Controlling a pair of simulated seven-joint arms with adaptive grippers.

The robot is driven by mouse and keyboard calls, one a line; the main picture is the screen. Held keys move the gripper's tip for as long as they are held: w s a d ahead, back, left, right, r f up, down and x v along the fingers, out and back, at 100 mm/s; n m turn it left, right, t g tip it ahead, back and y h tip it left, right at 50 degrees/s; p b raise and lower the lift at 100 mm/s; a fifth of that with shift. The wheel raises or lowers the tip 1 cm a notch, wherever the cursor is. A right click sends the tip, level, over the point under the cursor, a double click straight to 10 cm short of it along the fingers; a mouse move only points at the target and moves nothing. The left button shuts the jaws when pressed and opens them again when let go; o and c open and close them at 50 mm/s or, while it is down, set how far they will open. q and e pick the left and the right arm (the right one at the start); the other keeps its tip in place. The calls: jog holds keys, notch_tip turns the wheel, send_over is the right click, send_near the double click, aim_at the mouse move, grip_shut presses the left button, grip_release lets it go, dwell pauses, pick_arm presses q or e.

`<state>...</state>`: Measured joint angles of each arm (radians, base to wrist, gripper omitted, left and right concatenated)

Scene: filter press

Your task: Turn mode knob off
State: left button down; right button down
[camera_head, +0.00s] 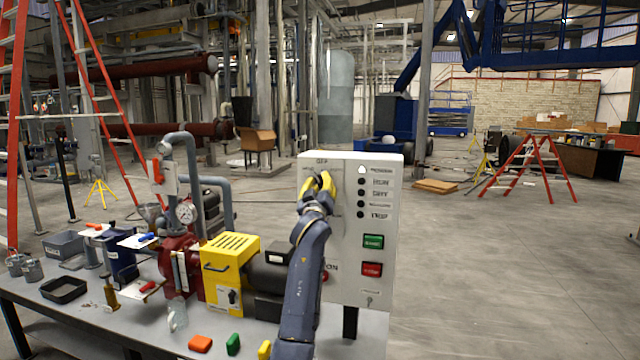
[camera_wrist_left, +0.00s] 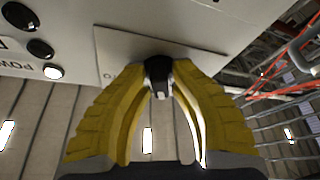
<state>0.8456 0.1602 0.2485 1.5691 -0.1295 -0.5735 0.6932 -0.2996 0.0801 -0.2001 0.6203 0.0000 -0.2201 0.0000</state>
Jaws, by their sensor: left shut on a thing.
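The mode knob (camera_wrist_left: 158,72) is a small black knob on a light plate on the white control panel (camera_head: 385,200). My left gripper (camera_head: 320,183) reaches up in front of the panel's upper left part, under the word OFF. In the left wrist view the yellow fingers of my left gripper (camera_wrist_left: 158,85) are closed on the knob, one on each side. In the head view the gripper hides most of the knob, and I cannot read its pointer. My right gripper is in neither view.
The panel also has a column of dark indicators with a lit one (camera_head: 361,169) on top, a green button (camera_head: 373,241) and a red button (camera_head: 371,269). A yellow motor box (camera_head: 230,270) and a red pump (camera_head: 180,262) stand to its left on the grey table (camera_head: 150,330).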

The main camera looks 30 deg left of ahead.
pick_arm(q)
jog(key=shift+a+r+m+t+h, duration=0.15)
jog(key=shift+m+t+h, duration=0.45)
jog(key=shift+m, duration=1)
jog(key=shift+d+r+m+t+h, duration=0.1)
jog(key=shift+m+t+h, duration=0.1)
jog(key=shift+m+h, duration=1.1)
jog(key=shift+m+y, duration=0.3)
jog(key=shift+m, duration=0.2)
jog(key=c, duration=1.6)
grip_release()
jog(key=shift+o, duration=1.2)
jog(key=shift+f, duration=0.1)
jog(key=shift+f, duration=0.15)
jog(key=shift+s+f, duration=0.15)
jog(key=shift+s, duration=0.15)
jog(key=v, duration=1.1)
jog(key=shift+s, duration=0.15)
